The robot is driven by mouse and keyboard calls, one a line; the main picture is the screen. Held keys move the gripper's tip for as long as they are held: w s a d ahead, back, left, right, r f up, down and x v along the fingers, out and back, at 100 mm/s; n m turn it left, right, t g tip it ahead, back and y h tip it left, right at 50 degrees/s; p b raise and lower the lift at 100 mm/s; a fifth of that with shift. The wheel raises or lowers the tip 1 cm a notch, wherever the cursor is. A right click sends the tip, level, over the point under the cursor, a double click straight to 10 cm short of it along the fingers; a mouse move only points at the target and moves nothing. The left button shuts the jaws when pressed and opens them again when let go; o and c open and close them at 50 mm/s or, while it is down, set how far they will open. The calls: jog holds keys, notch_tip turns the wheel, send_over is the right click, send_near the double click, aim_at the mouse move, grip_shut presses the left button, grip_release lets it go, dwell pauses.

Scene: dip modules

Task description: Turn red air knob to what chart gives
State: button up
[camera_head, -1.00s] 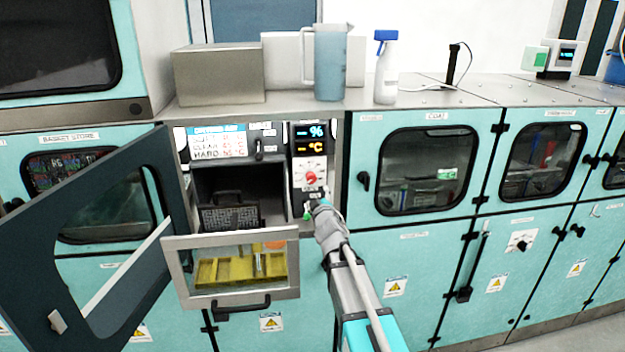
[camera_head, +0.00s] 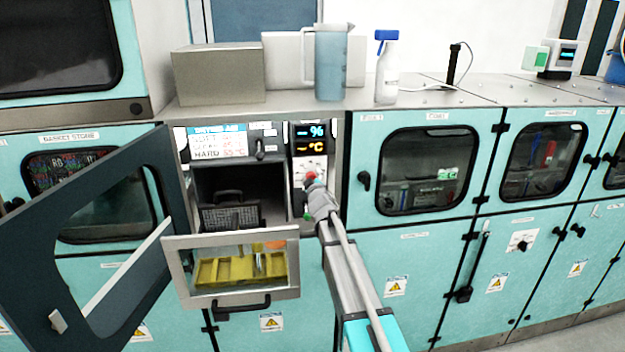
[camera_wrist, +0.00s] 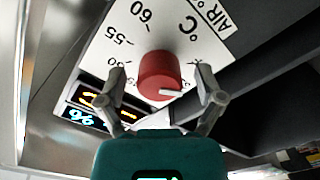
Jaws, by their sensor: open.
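The red air knob (camera_wrist: 160,74) sits on a white dial plate marked with numbers such as 55 and 60, °C and AIR; this view is upside down. A pale pointer line shows on its face. My gripper (camera_wrist: 164,86) is open, its fingers on either side of the knob; I cannot tell whether they touch it. In the head view the red knob (camera_head: 310,177) is partly hidden by my gripper (camera_head: 312,188). The chart (camera_head: 218,141) at the upper left of the open bay has several rows; the lowest reads HARD with about 55 °C.
Two displays (camera_head: 310,139) show % and °C above the dial. A dark door (camera_head: 95,235) stands open at left. A drawer (camera_head: 232,268) with a yellow insert is out below. A dark basket (camera_head: 229,214) sits inside the bay.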

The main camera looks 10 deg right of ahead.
jog(key=shift+w, duration=0.2)
jog(key=c, duration=1.1)
jog(key=shift+c, duration=0.2)
jog(key=shift+m, duration=0.5)
jog(key=m, duration=0.2)
jog(key=shift+m, duration=0.4)
jog(key=m, duration=0.4)
jog(key=shift+m, duration=0.3)
jog(key=m, duration=0.3)
jog(key=shift+m, duration=2.2)
